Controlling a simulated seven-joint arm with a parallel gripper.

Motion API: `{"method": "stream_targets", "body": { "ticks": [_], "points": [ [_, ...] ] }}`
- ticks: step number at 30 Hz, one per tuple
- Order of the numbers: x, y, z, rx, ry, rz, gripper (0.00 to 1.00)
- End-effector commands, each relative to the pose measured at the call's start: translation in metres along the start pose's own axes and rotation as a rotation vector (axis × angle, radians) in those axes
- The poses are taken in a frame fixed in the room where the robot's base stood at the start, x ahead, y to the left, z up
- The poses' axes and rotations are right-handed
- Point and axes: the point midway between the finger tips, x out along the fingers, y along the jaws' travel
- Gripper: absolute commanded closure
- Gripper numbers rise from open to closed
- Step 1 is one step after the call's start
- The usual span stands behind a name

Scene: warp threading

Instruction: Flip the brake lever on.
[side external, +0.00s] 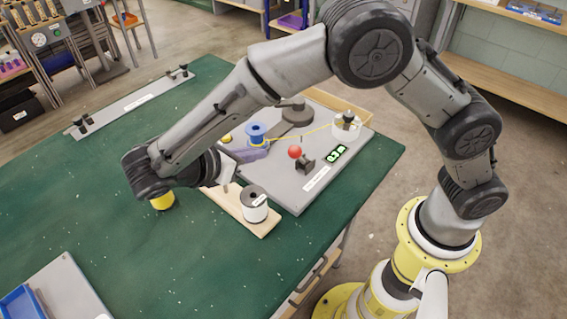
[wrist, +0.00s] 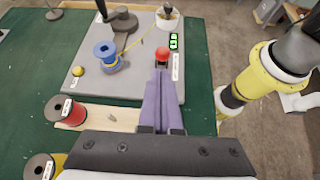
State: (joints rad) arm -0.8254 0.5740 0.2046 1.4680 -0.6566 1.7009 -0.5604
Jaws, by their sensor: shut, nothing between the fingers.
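The brake lever has a red ball knob (side external: 295,152) on a small black base, on the grey board's front right. In the wrist view its red knob (wrist: 162,54) stands just beyond my fingertips. The lever's lean is hard to tell. My gripper (wrist: 162,78) has its purple-grey fingers pressed together with nothing between them. In the side view my gripper (side external: 262,152) is partly hidden by my wrist, its fingers low over the board and pointing toward the knob. A small gap appears between fingers and knob, but contact cannot be ruled out.
A blue spool (side external: 256,130) stands left of the lever, with yellow thread running to a white-based post (side external: 346,126). A green-lit display (side external: 337,153) sits right of the lever. A white spool (side external: 254,206) stands on a wooden strip; a red spool (wrist: 65,112) shows in the wrist view.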

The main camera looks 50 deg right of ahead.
Motion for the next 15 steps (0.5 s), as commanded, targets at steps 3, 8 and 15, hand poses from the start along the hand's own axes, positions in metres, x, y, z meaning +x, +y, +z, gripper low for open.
{"method": "stream_targets", "body": {
  "ticks": [3,8,15],
  "points": [
    [-0.006,-0.01,-0.041,-0.078,-0.052,0.042,1.0],
    [-0.009,-0.026,-0.07,-0.145,-0.098,0.074,1.0],
    [-0.014,-0.03,-0.074,-0.156,-0.1,0.088,1.0]
  ]
}}
